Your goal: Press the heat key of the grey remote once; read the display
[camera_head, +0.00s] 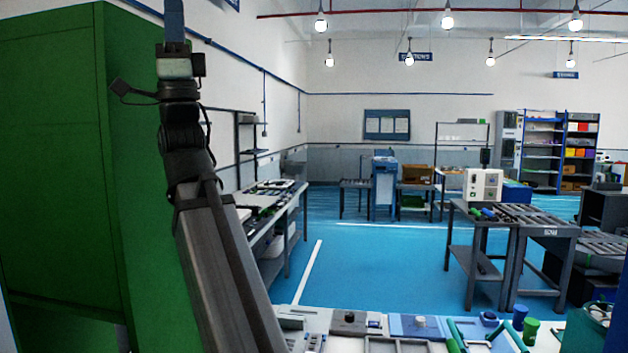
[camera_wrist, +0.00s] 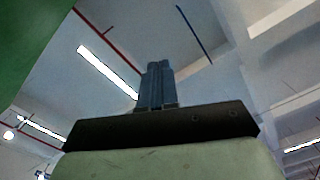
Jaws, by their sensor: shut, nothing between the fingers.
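My gripper (camera_head: 174,12) is at the top left of the head view, raised high and pointing up, beside the green cabinet. In the wrist view its two blue-grey fingers (camera_wrist: 158,66) are together with nothing between them, against the ceiling. I cannot make out a grey remote, its heat key or a display in either view. The near bench (camera_head: 375,346) shows only as a strip along the bottom of the head view, mostly cut off by the frame's edge.
A tall green cabinet (camera_head: 60,170) stands close at the left. The near bench carries a black knob (camera_head: 349,317), a blue panel (camera_head: 403,326) and a green cup (camera_head: 531,327). A long side bench (camera_head: 290,215) and a right table (camera_head: 480,225) flank open blue floor (camera_head: 385,255).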

